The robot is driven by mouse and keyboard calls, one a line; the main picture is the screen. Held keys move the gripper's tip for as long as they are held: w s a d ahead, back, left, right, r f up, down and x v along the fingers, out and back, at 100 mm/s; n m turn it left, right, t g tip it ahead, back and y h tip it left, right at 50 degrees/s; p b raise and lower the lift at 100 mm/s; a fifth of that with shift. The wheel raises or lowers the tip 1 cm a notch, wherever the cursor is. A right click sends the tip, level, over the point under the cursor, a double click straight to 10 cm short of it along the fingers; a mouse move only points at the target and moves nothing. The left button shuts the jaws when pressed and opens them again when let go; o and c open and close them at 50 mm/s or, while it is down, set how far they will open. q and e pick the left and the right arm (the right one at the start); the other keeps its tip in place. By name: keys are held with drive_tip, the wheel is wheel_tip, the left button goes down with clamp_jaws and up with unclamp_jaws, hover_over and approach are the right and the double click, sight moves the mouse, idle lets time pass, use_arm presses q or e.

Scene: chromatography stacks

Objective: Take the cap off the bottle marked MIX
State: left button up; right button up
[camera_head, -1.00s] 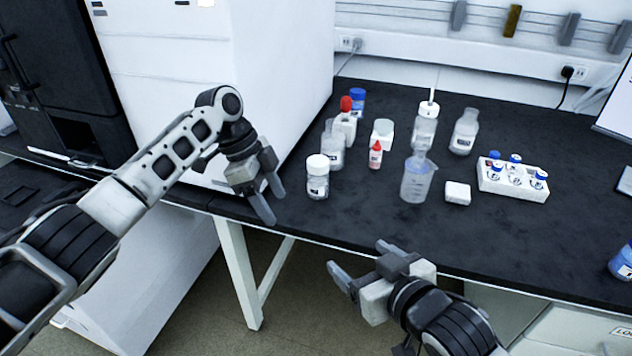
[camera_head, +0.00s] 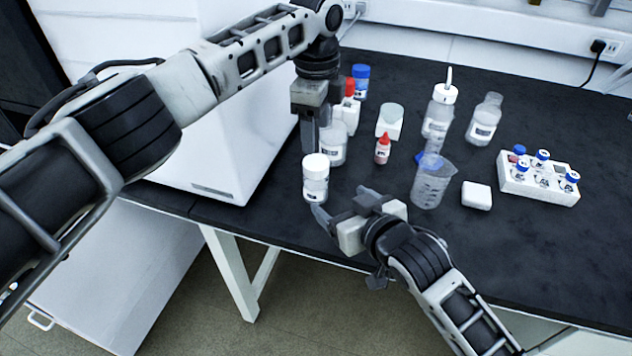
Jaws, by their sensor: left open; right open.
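My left gripper (camera_head: 314,143) points down, open, just above or behind the cap, and covers part of the bottles behind. My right gripper (camera_head: 341,203) is open at the front edge, close to the bottle's lower part. One finger overlaps the bottle's base in view; I cannot tell whether it touches.
Behind stand a clear bottle (camera_head: 334,150), a red-capped bottle (camera_head: 350,108), a blue-capped bottle (camera_head: 361,80) and a red dropper bottle (camera_head: 383,149). A beaker (camera_head: 431,188), a white block (camera_head: 476,196) and a vial rack (camera_head: 540,188) are to the right. A white instrument (camera_head: 215,150) stands left.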

sight(322, 187)
drive_tip(key=x, duration=1)
drive_tip(key=shift+w+a, duration=0.15)
drive_tip(key=shift+w, duration=0.05)
clamp_jaws()
use_arm(q)
drive_tip(key=m, duration=0.6)
drive_tip(key=shift+d, duration=0.1)
drive_tip(key=m, duration=0.7)
drive_tip(key=shift+f, duration=4.05)
